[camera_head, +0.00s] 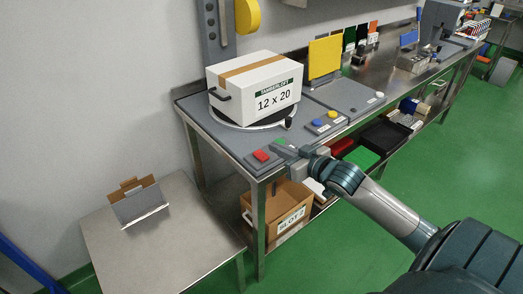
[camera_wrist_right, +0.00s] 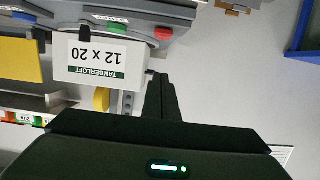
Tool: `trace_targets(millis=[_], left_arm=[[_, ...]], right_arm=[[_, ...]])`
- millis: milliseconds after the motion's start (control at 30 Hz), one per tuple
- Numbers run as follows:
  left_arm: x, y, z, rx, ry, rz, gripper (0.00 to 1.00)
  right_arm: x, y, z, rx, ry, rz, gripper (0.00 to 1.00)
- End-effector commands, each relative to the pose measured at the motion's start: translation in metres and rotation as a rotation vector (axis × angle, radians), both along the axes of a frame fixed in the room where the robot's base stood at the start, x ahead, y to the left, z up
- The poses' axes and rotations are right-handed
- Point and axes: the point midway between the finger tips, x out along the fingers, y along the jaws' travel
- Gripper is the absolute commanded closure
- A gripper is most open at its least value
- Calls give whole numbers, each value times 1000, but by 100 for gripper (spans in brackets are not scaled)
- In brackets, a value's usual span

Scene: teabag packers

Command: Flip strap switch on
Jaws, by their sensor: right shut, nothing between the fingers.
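A red switch (camera_head: 262,156) and a green switch (camera_head: 280,141) sit at the near front corner of the grey strapping station (camera_head: 231,138). The red switch (camera_wrist_right: 163,34) and the green switch (camera_wrist_right: 117,28) also show in the wrist view, which is upside down. I cannot tell which is the strap switch or whether it is on. My right gripper (camera_head: 280,153) is shut and empty, right beside the two switches in the head view; contact is unclear. Its closed fingers (camera_wrist_right: 157,80) show dark in the wrist view. My left gripper is not in view.
A white carton (camera_head: 232,95) marked 12 x 20 stands on the station behind the switches. Blue (camera_head: 317,123) and yellow (camera_head: 332,114) buttons lie farther along the bench. A brown SLOT 2 box (camera_head: 261,211) sits below. A low steel table (camera_head: 175,245) stands at left.

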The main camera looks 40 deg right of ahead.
Motion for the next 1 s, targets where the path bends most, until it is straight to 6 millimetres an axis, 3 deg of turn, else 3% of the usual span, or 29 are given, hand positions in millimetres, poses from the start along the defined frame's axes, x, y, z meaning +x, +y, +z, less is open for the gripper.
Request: trace_targets(millis=[567,700,1000], left_arm=[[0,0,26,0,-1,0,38],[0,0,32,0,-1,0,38],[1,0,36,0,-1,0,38]], right_arm=[[83,7,-17,1,-1,0,100],[79,7,-41,1,3,1,100],[79,7,-59,0,0,1,100]])
